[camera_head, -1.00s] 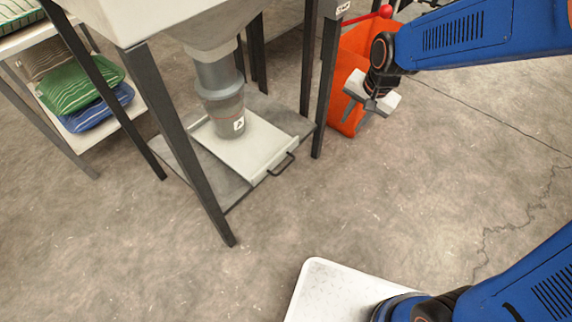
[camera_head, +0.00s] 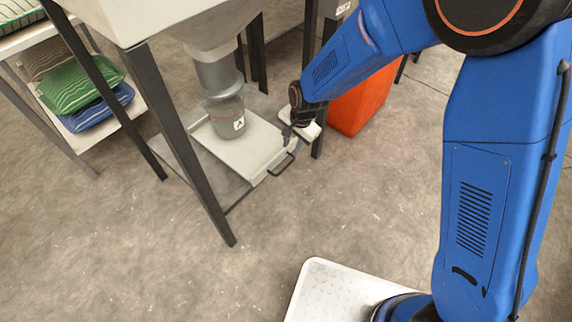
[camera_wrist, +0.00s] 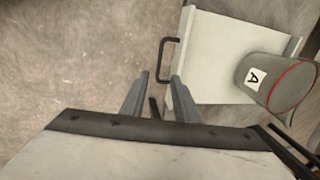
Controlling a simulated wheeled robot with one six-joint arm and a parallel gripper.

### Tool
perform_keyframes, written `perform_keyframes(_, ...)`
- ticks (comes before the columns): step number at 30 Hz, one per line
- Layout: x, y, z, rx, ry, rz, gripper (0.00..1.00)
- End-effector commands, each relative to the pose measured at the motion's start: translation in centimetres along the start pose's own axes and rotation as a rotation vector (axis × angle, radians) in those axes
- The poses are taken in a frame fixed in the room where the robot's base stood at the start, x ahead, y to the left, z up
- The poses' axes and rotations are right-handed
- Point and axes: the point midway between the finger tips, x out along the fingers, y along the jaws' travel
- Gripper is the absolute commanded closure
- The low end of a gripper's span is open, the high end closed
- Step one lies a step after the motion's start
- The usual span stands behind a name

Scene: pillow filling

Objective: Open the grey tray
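The grey tray (camera_head: 232,155) lies flat on the lower shelf of the stand, with a black bar handle (camera_head: 282,164) on its front edge. A grey cylinder with a label marked "A" (camera_head: 228,120) stands over the tray. My gripper (camera_head: 287,138) is above the tray's front corner, close to the handle. In the wrist view the tray (camera_wrist: 215,50) is at upper right and its handle (camera_wrist: 163,60) is just beyond my two fingertips (camera_wrist: 160,76). The fingers are apart with nothing between them. Whether they touch the handle cannot be told.
A dark stand leg (camera_head: 180,140) is left of the tray, and another is just behind my gripper. An orange bin (camera_head: 362,103) stands to the right. A shelf with folded pillows (camera_head: 82,90) is at far left. The floor in front of the tray is clear.

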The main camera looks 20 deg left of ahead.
Motion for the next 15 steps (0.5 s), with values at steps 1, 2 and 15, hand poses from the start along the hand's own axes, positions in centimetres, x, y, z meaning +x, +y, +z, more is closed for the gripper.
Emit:
perform_keyframes(1, 1.0, 0.1, 0.0, -0.001, -0.002, 0.004, 0.72)
perform_keyframes(2, 1.5, 0.1, 0.0, -0.001, -0.001, 0.003, 0.72)
perform_keyframes(15, 8.7, 0.1, 0.0, -0.001, -0.001, 0.003, 0.72)
